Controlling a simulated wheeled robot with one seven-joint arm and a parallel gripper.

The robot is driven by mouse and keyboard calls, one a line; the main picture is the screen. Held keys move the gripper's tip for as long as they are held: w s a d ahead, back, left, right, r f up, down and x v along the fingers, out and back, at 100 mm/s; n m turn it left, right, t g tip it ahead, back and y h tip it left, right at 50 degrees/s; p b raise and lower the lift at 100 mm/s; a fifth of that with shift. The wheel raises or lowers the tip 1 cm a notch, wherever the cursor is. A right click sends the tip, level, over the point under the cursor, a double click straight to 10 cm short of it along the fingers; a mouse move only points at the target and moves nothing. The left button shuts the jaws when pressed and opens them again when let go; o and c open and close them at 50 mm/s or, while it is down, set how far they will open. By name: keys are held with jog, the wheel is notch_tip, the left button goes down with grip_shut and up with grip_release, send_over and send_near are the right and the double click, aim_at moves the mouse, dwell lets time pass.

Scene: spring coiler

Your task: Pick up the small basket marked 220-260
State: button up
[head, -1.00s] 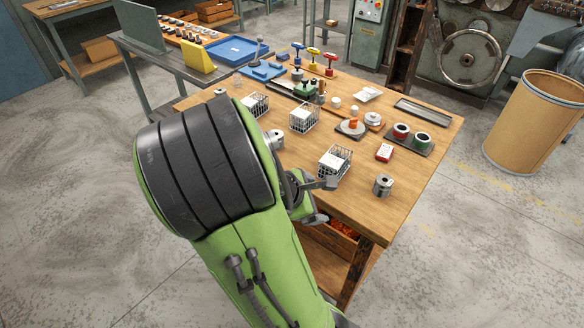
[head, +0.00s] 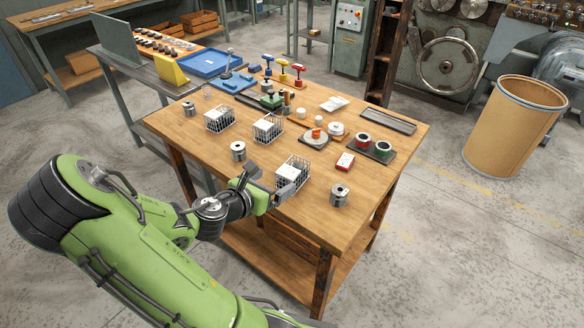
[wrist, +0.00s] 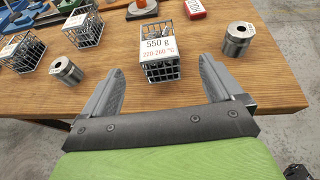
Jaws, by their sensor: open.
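The basket marked 220-260 (wrist: 160,66) is a small dark wire basket with a white label reading 550 g and 220-260 °C in red. It stands upright on the wooden table, centred ahead of my gripper in the wrist view. In the head view this basket (head: 292,172) is the nearest of three, by the table's front edge. My gripper (wrist: 160,64) is open and empty, its fingers apart to the left and right of the basket in the picture. I cannot tell whether the tips reach beside it. My gripper (head: 275,193) also shows in the head view, close to the basket's near side.
Two similar baskets (head: 267,128) (head: 219,119) stand farther left. A metal cylinder (head: 339,195) is right of the marked basket, another (head: 238,151) is left. A red box (head: 345,161) lies behind right. The wooden table (head: 400,160) has bare patches between things.

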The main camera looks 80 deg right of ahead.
aim_at(293, 170)
jog(key=shift+s+d+p, duration=0.2)
jog(key=shift+d+p, duration=0.1)
jog(key=shift+p, duration=0.1)
jog(key=x, duration=0.3)
jog(key=b+x, duration=0.1)
jog(key=x, duration=0.3)
jog(key=b+x, duration=0.1)
jog(key=x, duration=0.3)
jog(key=shift+w+f, duration=0.25)
jog(key=shift+f, duration=0.05)
jog(key=shift+a+r, duration=0.1)
jog(key=shift+c, duration=0.7)
jog(key=c, duration=1.4)
